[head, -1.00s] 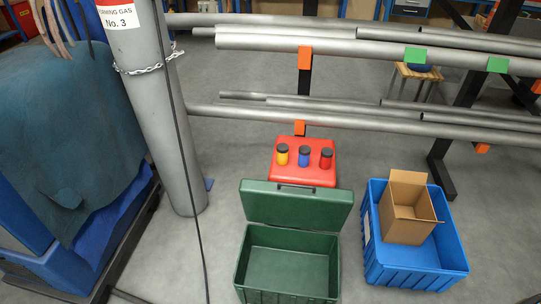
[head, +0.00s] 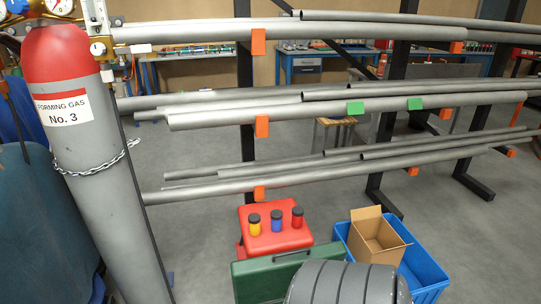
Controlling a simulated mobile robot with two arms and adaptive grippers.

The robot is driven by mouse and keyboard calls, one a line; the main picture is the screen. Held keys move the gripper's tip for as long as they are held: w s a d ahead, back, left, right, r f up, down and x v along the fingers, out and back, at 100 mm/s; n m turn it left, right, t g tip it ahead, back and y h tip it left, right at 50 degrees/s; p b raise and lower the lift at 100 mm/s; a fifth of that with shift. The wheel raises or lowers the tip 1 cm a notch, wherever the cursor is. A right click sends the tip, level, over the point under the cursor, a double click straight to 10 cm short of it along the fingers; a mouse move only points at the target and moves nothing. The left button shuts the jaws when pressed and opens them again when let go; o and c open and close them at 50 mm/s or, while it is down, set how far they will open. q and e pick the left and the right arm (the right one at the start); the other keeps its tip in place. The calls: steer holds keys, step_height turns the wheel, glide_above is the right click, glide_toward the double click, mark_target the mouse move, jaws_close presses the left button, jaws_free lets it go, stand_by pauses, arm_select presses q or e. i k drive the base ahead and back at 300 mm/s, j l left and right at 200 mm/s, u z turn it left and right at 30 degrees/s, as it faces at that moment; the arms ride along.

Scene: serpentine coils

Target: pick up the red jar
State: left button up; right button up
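The red jar (head: 297,220) has a dark lid and stands upright on the red stool (head: 262,241) in the head view. It is the rightmost of three jars in a row. The blue jar (head: 276,225) is in the middle and the yellow jar (head: 254,229) is on the left, both with dark lids. Small gaps separate the jars. Neither of my grippers is in view.
A blue crate (head: 424,272) holding an open cardboard box (head: 374,240) is to the right. Pipe racks (head: 330,172) run behind; a gas cylinder (head: 85,190) stands left.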

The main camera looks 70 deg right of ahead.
mark_target(298, 211)
steer(key=i+j+z, duration=0.1)
steer(key=i+z, duration=0.2)
steer(key=i+j+z, duration=0.25)
steer(key=i, duration=0.15)
steer(key=i+z, duration=0.15)
steer(key=z, duration=0.25)
steer(key=i+z, duration=0.15)
steer(key=z, duration=0.3)
steer(key=i+z, duration=0.15)
steer(key=z, duration=0.25)
steer(key=i+z, duration=0.1)
steer(key=z, duration=0.3)
steer(key=i+j+z, duration=0.1)
steer(key=z, duration=0.35)
steer(key=j, duration=0.1)
